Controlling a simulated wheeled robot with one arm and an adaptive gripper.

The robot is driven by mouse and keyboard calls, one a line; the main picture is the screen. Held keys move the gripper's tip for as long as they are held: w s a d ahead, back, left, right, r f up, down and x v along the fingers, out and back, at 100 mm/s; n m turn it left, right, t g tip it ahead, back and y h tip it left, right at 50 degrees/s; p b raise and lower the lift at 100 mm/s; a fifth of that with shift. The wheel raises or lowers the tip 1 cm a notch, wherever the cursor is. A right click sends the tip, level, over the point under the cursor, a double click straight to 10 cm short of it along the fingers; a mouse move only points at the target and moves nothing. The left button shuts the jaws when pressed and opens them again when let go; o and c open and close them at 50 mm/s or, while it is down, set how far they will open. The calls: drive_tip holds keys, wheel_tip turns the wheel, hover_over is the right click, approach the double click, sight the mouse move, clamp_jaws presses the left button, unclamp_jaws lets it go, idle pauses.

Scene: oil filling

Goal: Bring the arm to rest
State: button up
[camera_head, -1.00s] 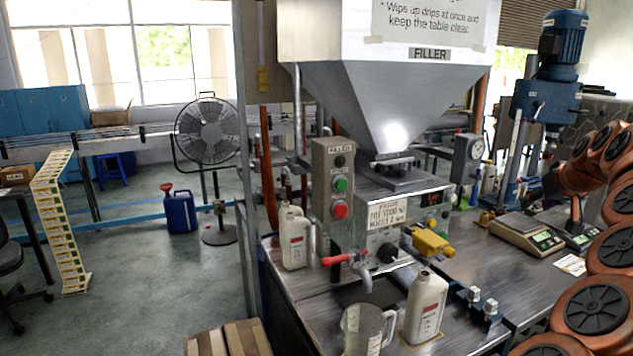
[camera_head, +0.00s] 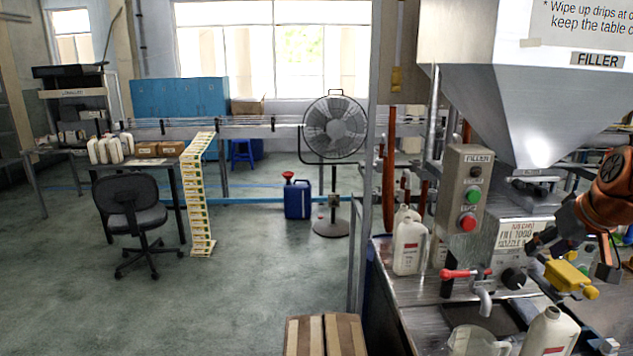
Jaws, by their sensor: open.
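My arm (camera_head: 608,190), with orange links, enters at the right edge. My gripper (camera_head: 576,250) has dark fingers that stand apart, in front of the filler's right side and by a yellow valve body (camera_head: 567,277). I see nothing held between the fingers, though this area is cluttered. Whether the gripper touches the valve cannot be told. The rest of my arm is outside the picture.
The filler hopper (camera_head: 530,100) stands above a metal bench with a button box (camera_head: 464,188), a red-handled tap (camera_head: 466,273), a clear jug (camera_head: 478,342) and white bottles (camera_head: 409,245). Open floor (camera_head: 250,280) lies left, with a chair (camera_head: 132,210), fan (camera_head: 334,130) and blue can (camera_head: 297,200).

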drive_tip(key=s+a+f+n+g, duration=0.1)
drive_tip(key=s+a+f, duration=0.25)
drive_tip(key=a, duration=0.25)
drive_tip(key=s+a+f+g+y, duration=0.1)
drive_tip(key=s+a+f+g, duration=0.1)
drive_tip(key=s+a, duration=0.35)
drive_tip(key=s+a+f+n+g, duration=0.1)
drive_tip(key=s+a+f, duration=0.15)
drive_tip(key=a, duration=0.55)
drive_tip(key=s+a+f+g, duration=0.2)
drive_tip(key=s+f, duration=0.3)
drive_tip(key=s, duration=0.4)
drive_tip(key=s+a+f+g+h, duration=0.1)
drive_tip(key=s+a+f+g, duration=0.1)
drive_tip(key=s+f, duration=0.4)
drive_tip(key=s+a, duration=0.1)
drive_tip(key=s, duration=0.3)
drive_tip(key=shift+s+a+f+m+g, duration=0.15)
drive_tip(key=shift+f+m+g, duration=0.15)
